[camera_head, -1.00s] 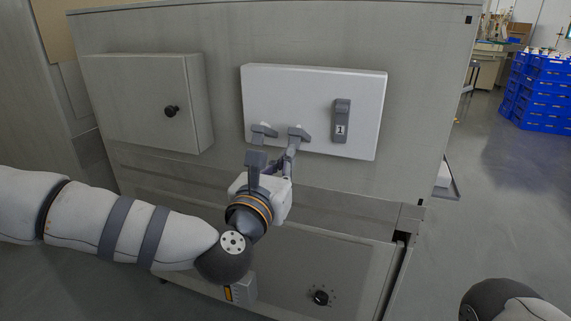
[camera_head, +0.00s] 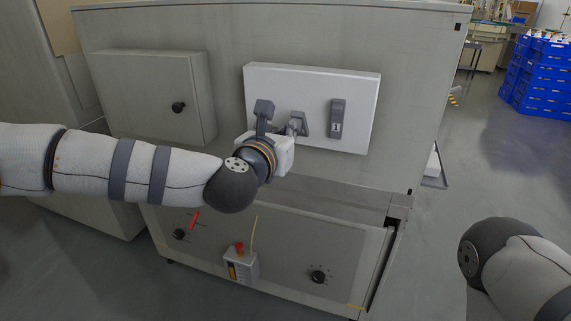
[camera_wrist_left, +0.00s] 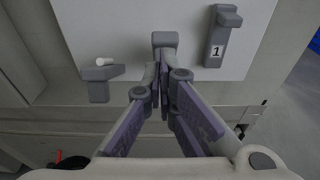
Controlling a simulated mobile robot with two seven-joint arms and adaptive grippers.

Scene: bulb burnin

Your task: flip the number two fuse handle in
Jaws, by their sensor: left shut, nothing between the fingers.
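The white fuse panel (camera_head: 352,86) is on the front of the grey cabinet. The right-hand fuse handle (camera_head: 337,118), marked 1, lies upright and flat against it; it also shows in the left wrist view (camera_wrist_left: 222,35). The middle handle (camera_head: 305,122) hangs out from the panel; its number is not visible. In the left wrist view, it (camera_wrist_left: 165,41) is just beyond my fingertips. My left gripper (camera_wrist_left: 163,68) is shut and empty at the middle handle; contact is unclear.
A grey box with a black knob (camera_head: 178,107) is left of the panel. A ledge (camera_head: 350,196) runs below it, above a lower panel with dials (camera_head: 318,277) and a small box with a red button (camera_head: 239,250). Blue crates (camera_head: 545,80) stand far right.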

